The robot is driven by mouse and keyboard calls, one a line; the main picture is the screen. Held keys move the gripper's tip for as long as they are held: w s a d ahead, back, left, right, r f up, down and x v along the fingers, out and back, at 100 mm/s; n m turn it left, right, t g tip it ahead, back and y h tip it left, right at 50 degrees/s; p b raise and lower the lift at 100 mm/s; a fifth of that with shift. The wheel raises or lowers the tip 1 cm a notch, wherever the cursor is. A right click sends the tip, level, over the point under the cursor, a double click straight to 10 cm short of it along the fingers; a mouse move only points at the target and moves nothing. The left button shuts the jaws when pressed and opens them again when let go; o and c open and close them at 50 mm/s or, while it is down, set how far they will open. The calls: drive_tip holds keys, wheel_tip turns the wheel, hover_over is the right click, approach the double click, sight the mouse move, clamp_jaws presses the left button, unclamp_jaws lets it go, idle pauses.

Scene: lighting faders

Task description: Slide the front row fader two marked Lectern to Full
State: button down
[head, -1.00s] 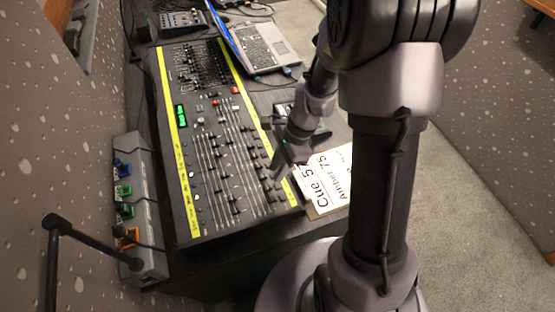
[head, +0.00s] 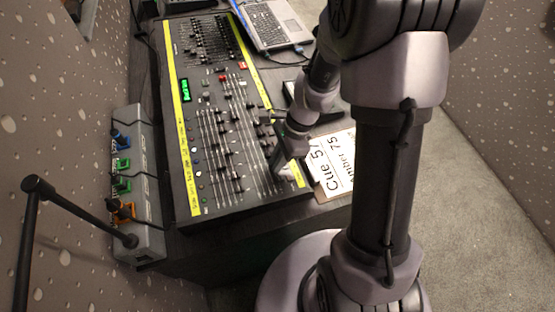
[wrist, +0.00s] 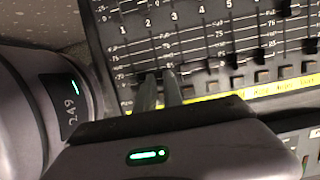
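The lighting desk (head: 215,110) fills the middle of the head view, with yellow label strips along both long sides. My gripper (head: 282,166) is low at the desk's right side, over the front row. In the wrist view my gripper (wrist: 160,82) has its two fingers a little apart at the lower end of the column numbered 2. The fader two cap is hidden at the fingers, so I cannot tell if they touch it. Other front row caps (wrist: 258,55) show to the right. The yellow strip (wrist: 290,88) is partly visible; its names are too small to read surely.
A white cue card (head: 335,165) lies right of the desk, beside my arm. A laptop (head: 265,25) stands behind. A grey box with coloured connectors (head: 140,190) is at the left, near a black stand (head: 75,205). Small buttons (wrist: 237,81) line the faders' lower ends.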

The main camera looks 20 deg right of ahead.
sight(252, 175)
drive_tip(key=shift+a+r, duration=0.15)
drive_tip(key=shift+a, duration=1.35)
drive_tip(key=shift+a+r, duration=0.15)
drive_tip(key=shift+a, duration=1.35)
drive_tip(key=c, duration=1.7)
unclamp_jaws()
wheel_tip(252, 175, up, 3)
drive_tip(key=p, duration=0.2)
drive_tip(key=shift+f+p, duration=0.15)
drive_tip(key=shift+p, duration=0.15)
drive_tip(key=shift+f, duration=0.1)
drive_tip(key=p+v, duration=0.7)
drive_tip(key=v, duration=1)
drive_tip(key=shift+d+r+p, duration=0.15)
drive_tip(key=shift+r+p, duration=0.05)
drive_tip(key=shift+p, duration=0.15)
